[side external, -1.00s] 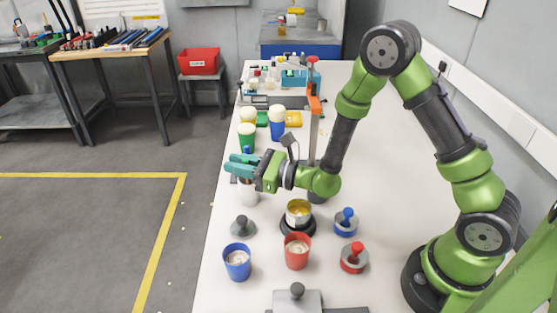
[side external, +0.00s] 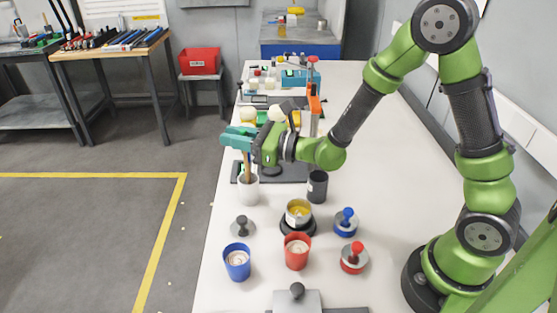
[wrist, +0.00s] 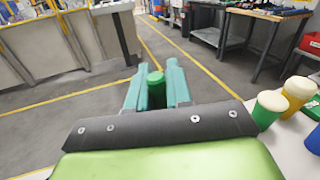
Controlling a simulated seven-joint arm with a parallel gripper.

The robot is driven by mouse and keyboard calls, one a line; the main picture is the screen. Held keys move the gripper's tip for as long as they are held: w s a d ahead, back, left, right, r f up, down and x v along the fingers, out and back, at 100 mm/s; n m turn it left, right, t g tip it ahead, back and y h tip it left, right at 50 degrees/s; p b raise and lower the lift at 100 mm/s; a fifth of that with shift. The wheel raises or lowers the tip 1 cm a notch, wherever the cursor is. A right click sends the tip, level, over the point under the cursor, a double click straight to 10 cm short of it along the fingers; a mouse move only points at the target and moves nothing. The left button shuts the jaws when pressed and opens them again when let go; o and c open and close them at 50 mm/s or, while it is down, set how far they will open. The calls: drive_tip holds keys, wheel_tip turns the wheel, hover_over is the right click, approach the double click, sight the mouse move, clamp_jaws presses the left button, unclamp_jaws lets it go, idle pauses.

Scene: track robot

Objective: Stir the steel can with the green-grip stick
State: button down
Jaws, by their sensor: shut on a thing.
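The steel can (side external: 299,219) with yellow contents stands upright on a round black base in the middle of the table. My gripper (side external: 238,138) is above the white cup (side external: 248,190), behind and left of the can. It is shut on the green-grip stick, whose green end (wrist: 156,88) shows between the teal fingers in the wrist view. The stick's brownish shaft (side external: 247,164) hangs down from the gripper to the white cup. Its lower end is hidden, and I cannot tell if it is still inside the cup.
A blue cup (side external: 237,263) and a red cup (side external: 297,252) stand in front of the can. Blue-knobbed (side external: 346,222), red-knobbed (side external: 354,258) and grey-knobbed (side external: 242,227) lids lie around it. A dark cup (side external: 317,187) stands behind.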

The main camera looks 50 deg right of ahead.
drive_tip(key=s+d+r+g+y, duration=0.1)
drive_tip(key=d+r, duration=0.4)
drive_tip(key=s+a+n+g+y, duration=0.2)
drive_tip(key=s+n+g+y, duration=0.65)
drive_tip(key=s, duration=0.45)
wheel_tip(320, 180, down, 12)
drive_tip(key=g, duration=0.1)
drive_tip(key=shift+s+r+h, duration=0.15)
drive_tip(key=shift+r+h, duration=0.1)
drive_tip(key=shift+h, duration=0.2)
drive_tip(key=shift+a+m, duration=0.1)
drive_tip(key=shift+m, duration=0.15)
idle(0.4)
